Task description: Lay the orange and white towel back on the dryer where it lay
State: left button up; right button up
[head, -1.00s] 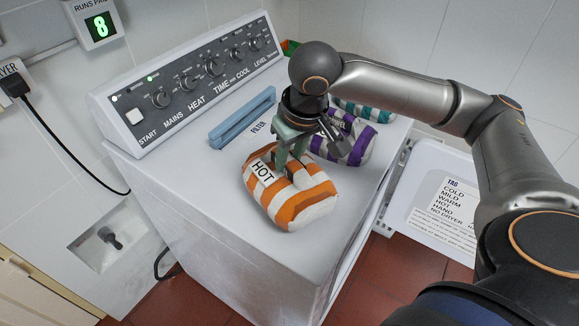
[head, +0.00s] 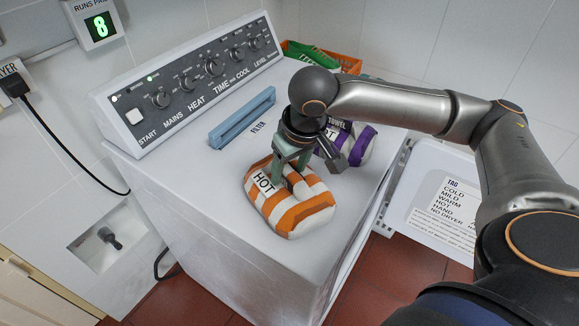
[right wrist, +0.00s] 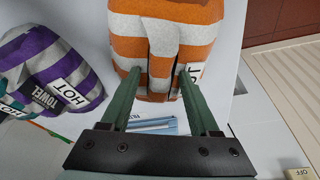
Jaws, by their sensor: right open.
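The orange and white striped towel (head: 297,217), folded with a HOT tag, lies on the dryer's white top (head: 225,185) near its front. My right gripper (head: 288,178) points down at the towel's back part, close to the tag. In the right wrist view the fingers (right wrist: 159,74) are apart, with part of the orange and white towel (right wrist: 165,30) between and beyond their tips. I cannot tell whether they touch the cloth. My left gripper is not in view.
A purple and white towel (head: 352,150) lies just behind, partly hidden by my right gripper. A blue filter handle (head: 243,117) and the control panel (head: 190,85) are to the left. An orange crate (head: 345,62) with green cloth is at the back. The dryer's front edge drops to red floor.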

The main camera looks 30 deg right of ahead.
jog(key=shift+r, duration=0.1)
jog(key=p+v, duration=0.1)
jog(key=v, duration=1.1)
jog(key=shift+p, duration=0.3)
